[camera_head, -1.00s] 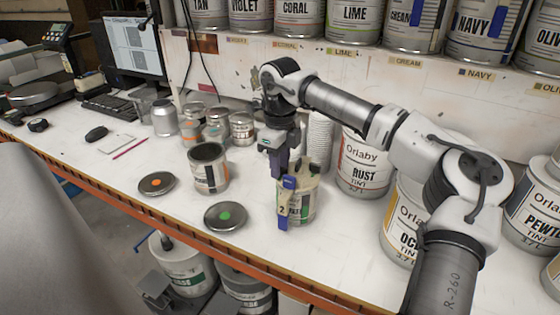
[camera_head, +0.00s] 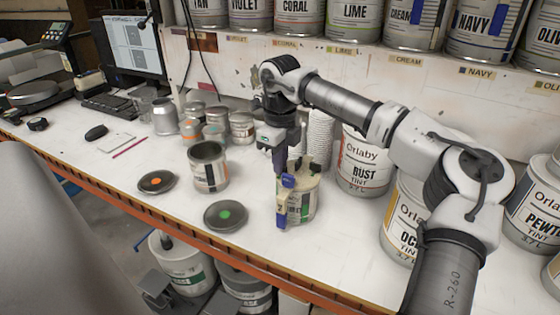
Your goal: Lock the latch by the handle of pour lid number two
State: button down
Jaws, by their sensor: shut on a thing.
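A can (camera_head: 306,205) with a beige pour lid (camera_head: 306,182) stands upright near the front of the workbench. A beige handle (camera_head: 281,202) with blue parts runs down its left front side; a "2" showed on it earlier. A blue latch piece (camera_head: 288,181) sits at the top of this handle, and another blue part (camera_head: 281,221) is at the bottom. My gripper (camera_head: 281,172) reaches down from above at the lid's left edge. It is shut on the blue latch piece, though the fingertips are small and partly hidden.
An open can (camera_head: 208,168) and two round lids, one with an orange dot (camera_head: 156,182) and one with a green dot (camera_head: 225,216), are to the left. The RUST can (camera_head: 362,165) and OCHRE can (camera_head: 402,225) stand right. The bench's orange front edge (camera_head: 200,240) is close.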

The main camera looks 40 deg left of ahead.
jog(key=shift+m, duration=0.3)
jog(key=m+b, duration=0.1)
jog(key=m, duration=0.1)
jog(key=shift+w+f+m+b, duration=0.1)
jog(key=shift+m+b, duration=0.2)
jog(key=shift+m, duration=0.1)
jog(key=m+b, duration=0.1)
jog(key=m, duration=0.2)
jog(key=shift+w+m, duration=0.1)
jog(key=shift+m, duration=0.2)
jog(key=m+b, duration=0.1)
jog(key=m, duration=0.2)
jog(key=shift+m, duration=0.3)
jog(key=shift+d+m+b, duration=0.1)
jog(key=shift+m+b, duration=0.4)
jog(key=shift+m, duration=1.2)
jog(key=shift+w, duration=0.1)
jog(key=c, duration=1.5)
grip_release()
jog(key=shift+c, duration=0.2)
